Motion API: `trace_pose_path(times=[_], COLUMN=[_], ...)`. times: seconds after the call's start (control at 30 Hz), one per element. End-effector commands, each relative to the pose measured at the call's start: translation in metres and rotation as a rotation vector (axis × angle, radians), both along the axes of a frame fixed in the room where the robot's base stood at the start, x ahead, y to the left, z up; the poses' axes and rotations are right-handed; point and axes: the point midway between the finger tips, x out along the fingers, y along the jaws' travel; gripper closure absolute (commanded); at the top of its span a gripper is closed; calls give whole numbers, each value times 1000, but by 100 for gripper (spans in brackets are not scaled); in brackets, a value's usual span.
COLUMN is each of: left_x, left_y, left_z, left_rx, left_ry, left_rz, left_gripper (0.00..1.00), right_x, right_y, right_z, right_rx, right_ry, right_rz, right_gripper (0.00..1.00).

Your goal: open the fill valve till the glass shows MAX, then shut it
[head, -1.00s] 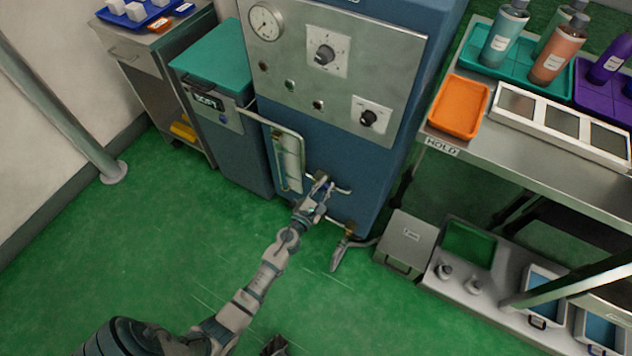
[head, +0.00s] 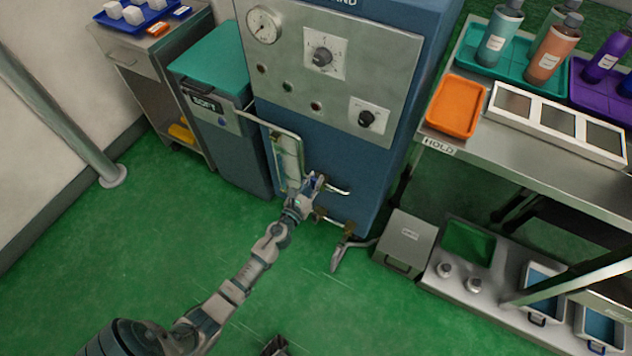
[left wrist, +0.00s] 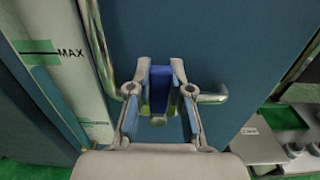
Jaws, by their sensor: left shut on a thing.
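The fill valve's blue handle (left wrist: 160,88) is between the fingers of my left gripper (left wrist: 160,105) in the left wrist view. The gripper is shut on it; in the head view the gripper (head: 314,183) hides most of the valve. The sight glass (head: 288,160) stands upright on the machine front, just left of the gripper. In the left wrist view the glass (left wrist: 75,70) has a green band with a MAX mark (left wrist: 68,53).
A bent metal pipe (head: 338,191) is right of the valve. A lower outlet with a lever (head: 345,245) is below it. A grey bin (head: 405,243) and a steel shelf unit (head: 540,170) stand to the right. The green floor (head: 130,260) is clear in front.

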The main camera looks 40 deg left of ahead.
Motion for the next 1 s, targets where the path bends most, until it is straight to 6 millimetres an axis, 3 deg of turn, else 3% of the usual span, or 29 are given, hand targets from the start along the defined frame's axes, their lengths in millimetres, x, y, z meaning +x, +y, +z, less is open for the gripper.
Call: trace_pose_path(times=[0.4, 0.43, 0.5, 0.53, 0.83, 1.0], left_x=[-1, -1, 0, 0, -2, -20], left_y=[0, 0, 0, 0, 0, -4], left_z=[-1, -1, -1, -1, -1, -1], left_rx=[-18, -17, -17, -16, -13, -11], left_ry=[-2, -2, -2, -2, -3, -1], left_rz=[-4, -3, -3, -3, -2, -3], left_gripper=[100, 76, 58, 54, 54, 54], right_x=[1, 1, 1, 1, -1, -2], right_y=[-1, -1, -1, -1, -1, -1], right_z=[1, 1, 0, 0, -2, 0], right_rx=[-3, -3, -4, -4, -7, -6], right_ry=[-5, -5, -3, -2, 6, 3], right_rz=[-3, -3, -3, -3, -2, -3], right_gripper=[44, 44, 44, 44, 44, 44])
